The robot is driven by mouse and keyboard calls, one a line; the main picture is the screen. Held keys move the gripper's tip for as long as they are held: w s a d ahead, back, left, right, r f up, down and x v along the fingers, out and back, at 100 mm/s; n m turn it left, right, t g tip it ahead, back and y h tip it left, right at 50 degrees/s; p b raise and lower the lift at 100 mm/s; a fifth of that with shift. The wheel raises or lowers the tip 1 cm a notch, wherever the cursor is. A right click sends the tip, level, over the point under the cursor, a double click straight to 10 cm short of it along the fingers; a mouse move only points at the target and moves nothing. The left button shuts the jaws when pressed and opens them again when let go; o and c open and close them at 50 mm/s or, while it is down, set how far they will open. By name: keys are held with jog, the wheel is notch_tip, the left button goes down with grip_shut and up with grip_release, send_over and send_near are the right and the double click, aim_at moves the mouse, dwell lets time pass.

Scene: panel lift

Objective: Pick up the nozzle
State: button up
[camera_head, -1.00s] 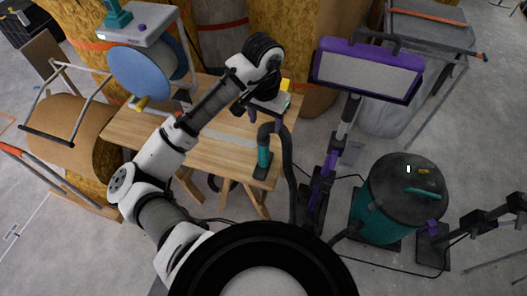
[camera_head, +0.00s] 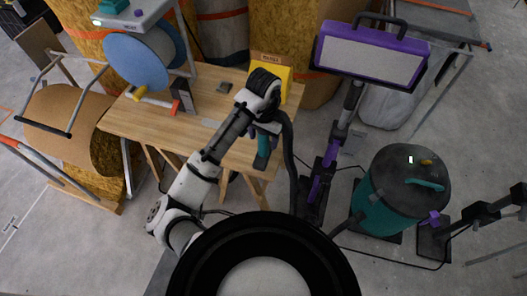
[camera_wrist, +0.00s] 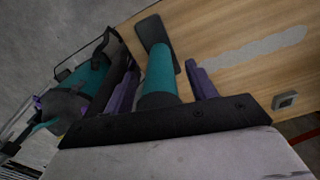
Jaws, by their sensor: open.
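The nozzle (camera_head: 263,148) is a teal tube with a dark flat head, at the right edge of the wooden workbench (camera_head: 141,117). A dark hose runs from its upper end. In the wrist view the nozzle (camera_wrist: 160,72) lies between the two purple fingers of my gripper (camera_wrist: 161,70), with its flat head beyond the fingertips. Gaps show on both sides, so the fingers are apart and not closed on it. In the head view my wrist covers part of the nozzle and most of my gripper (camera_head: 264,127).
A teal and black vacuum (camera_head: 381,205) stands on the floor to the right. A purple-framed panel light (camera_head: 368,62) on a dark stand rises beside the bench. A yellow box (camera_head: 285,80) and a blue disc (camera_head: 138,63) stand toward the back. The bench's middle is mostly clear.

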jog(key=shift+f, duration=0.5)
grip_shut()
jog(key=shift+r, duration=0.1)
